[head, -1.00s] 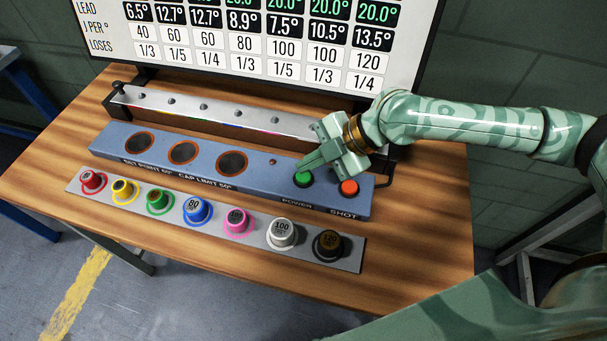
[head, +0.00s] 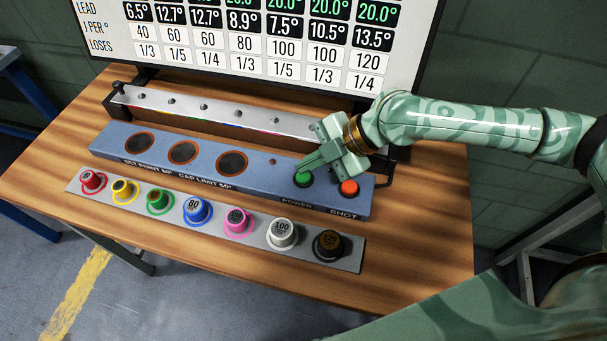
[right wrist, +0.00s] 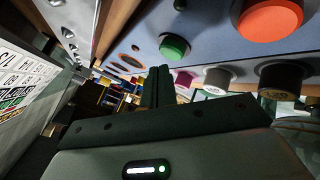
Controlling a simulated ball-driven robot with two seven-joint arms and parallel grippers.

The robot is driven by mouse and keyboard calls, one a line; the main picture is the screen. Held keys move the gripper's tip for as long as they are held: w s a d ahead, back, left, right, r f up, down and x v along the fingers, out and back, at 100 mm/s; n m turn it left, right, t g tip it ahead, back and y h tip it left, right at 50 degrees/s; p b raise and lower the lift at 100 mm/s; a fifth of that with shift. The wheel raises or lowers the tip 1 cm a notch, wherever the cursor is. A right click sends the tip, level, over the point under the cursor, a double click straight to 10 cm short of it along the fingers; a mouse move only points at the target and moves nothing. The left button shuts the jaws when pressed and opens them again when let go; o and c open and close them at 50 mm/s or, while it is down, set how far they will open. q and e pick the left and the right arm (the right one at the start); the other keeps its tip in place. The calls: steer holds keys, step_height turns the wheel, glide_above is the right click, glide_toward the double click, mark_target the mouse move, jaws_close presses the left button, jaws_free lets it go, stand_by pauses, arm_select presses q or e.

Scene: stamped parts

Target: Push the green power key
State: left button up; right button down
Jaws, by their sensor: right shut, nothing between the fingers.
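The green power key (head: 303,180) sits on the blue panel (head: 240,185), above the word POWER. It also shows in the right wrist view (right wrist: 174,46), apart from the fingers. My right gripper (head: 301,167) is shut and empty, with its fingertips just over or beside the key's upper edge; I cannot tell whether they touch. Its shut fingers also show in the right wrist view (right wrist: 158,86). The orange-red shot key (head: 348,188) is right of the green one, below the gripper's body. My left gripper is not in view.
A strip (head: 165,222) in front of the panel holds several coloured knobs. A metal rail (head: 190,108) runs behind the panel. A large display board (head: 250,45) stands at the back. The wooden table (head: 420,230) is clear at the right front.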

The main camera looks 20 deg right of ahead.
mark_target(309, 176)
steer(key=shift+f, duration=0.35)
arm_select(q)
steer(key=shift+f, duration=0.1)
arm_select(e)
steer(key=shift+f, duration=0.4)
stand_by(0.4)
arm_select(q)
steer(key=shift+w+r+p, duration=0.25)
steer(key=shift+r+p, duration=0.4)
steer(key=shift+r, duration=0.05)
arm_select(e)
steer(key=shift+r, duration=0.85)
